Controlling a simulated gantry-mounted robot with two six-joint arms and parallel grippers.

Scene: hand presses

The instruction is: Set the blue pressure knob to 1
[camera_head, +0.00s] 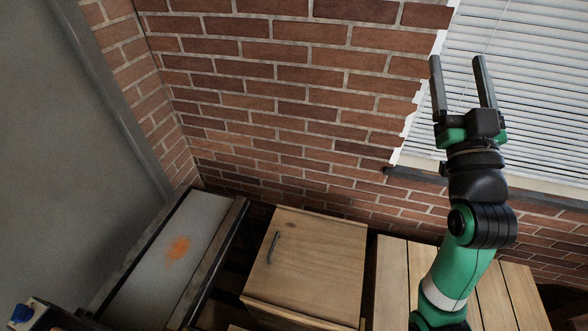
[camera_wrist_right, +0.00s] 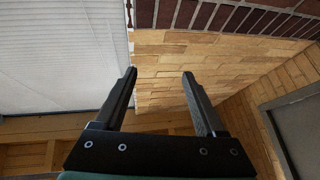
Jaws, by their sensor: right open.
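My right gripper (camera_head: 457,60) is raised at the upper right, in front of the window, far from the blue part. Its two fingers are apart and nothing is between them. It also shows open and empty in the right wrist view (camera_wrist_right: 160,73). My left gripper is not in view.
A metal-framed table (camera_head: 205,212) with an orange stain stands at the left. A wooden cabinet (camera_head: 310,255) with a dark handle is beside it. A slatted wooden surface (camera_head: 393,275) lies behind my right arm. A brick wall (camera_head: 280,100) and window blinds (camera_head: 540,90) close off the back.

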